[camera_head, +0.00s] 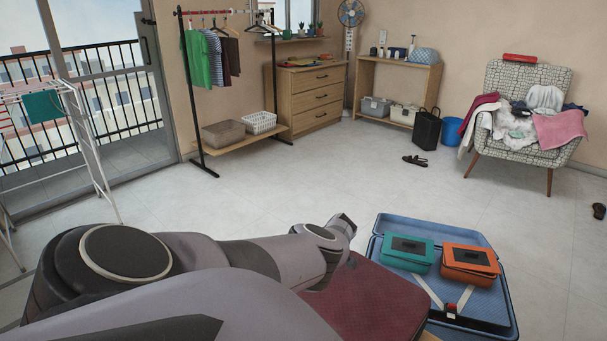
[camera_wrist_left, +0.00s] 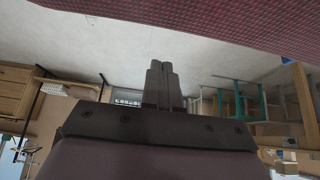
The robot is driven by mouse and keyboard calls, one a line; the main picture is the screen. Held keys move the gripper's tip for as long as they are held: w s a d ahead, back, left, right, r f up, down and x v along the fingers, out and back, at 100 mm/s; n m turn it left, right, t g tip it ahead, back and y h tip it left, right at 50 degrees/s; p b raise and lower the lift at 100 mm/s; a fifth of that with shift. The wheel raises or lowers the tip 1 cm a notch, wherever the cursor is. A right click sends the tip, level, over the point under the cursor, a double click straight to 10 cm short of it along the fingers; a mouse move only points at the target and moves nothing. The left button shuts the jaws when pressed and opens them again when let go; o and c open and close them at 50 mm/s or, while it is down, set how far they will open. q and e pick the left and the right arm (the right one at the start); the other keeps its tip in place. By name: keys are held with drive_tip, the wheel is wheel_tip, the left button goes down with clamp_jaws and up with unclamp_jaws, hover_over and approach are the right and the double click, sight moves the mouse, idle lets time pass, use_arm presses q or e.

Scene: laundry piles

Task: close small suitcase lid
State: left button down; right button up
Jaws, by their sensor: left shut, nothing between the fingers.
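A blue suitcase (camera_head: 508,310) stands open at the lower right of the head view, with its lid part (camera_head: 456,224) at the back. A teal case (camera_head: 406,253) and an orange case (camera_head: 469,264) lie in it, with pale crossed straps and a red-and-black buckle in front. My left arm reaches in from the left across a dark red woven surface (camera_head: 372,300), left of the suitcase. My left gripper (camera_wrist_left: 163,68) shows in the wrist view with its fingers together and nothing between them. The suitcase does not show clearly there. My right gripper is out of view.
The dark red surface also fills the top of the wrist view (camera_wrist_left: 220,20). An armchair (camera_head: 525,90) piled with clothes stands at the back right. A drying rack (camera_head: 85,140) stands at the left. Shoes (camera_head: 415,160) lie on the floor, which is otherwise mostly clear.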

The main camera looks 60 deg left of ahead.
use_arm(q)
drive_tip(key=p+v, duration=0.4)
drive_tip(key=v, duration=0.2)
drive_tip(key=shift+w+d+r, duration=0.1)
drive_tip(key=shift+w+r, duration=0.05)
drive_tip(key=shift+r, duration=0.05)
drive_tip(key=shift+w+d+r+p, duration=0.1)
drive_tip(key=shift+d+r+p, duration=0.35)
drive_tip(key=shift+r+p, duration=0.15)
drive_tip(key=shift+f, duration=0.1)
